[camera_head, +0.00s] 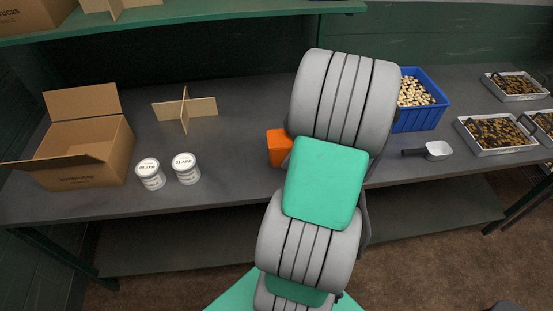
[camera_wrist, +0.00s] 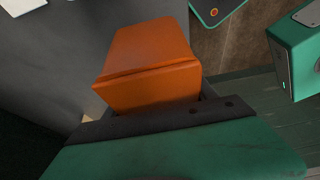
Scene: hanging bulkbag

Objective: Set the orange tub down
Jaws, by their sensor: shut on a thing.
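The orange tub (camera_head: 278,147) shows at the left of my arm in the head view, partly hidden behind it. In the wrist view the orange tub (camera_wrist: 150,67) fills the upper middle, right at my gripper (camera_wrist: 150,112). My gripper is shut on the tub. The fingertips are largely hidden by the tub and the gripper body. The tub appears over or at the grey table (camera_head: 235,130); I cannot tell whether its base touches the surface.
An open cardboard box (camera_head: 85,150), two white lidded tubs (camera_head: 150,174) (camera_head: 187,168) and a wooden cross divider (camera_head: 184,110) stand on the left. A blue crate (camera_head: 425,113), a scoop (camera_head: 438,151) and several filled trays (camera_head: 497,133) are on the right. Bare table lies left of the orange tub.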

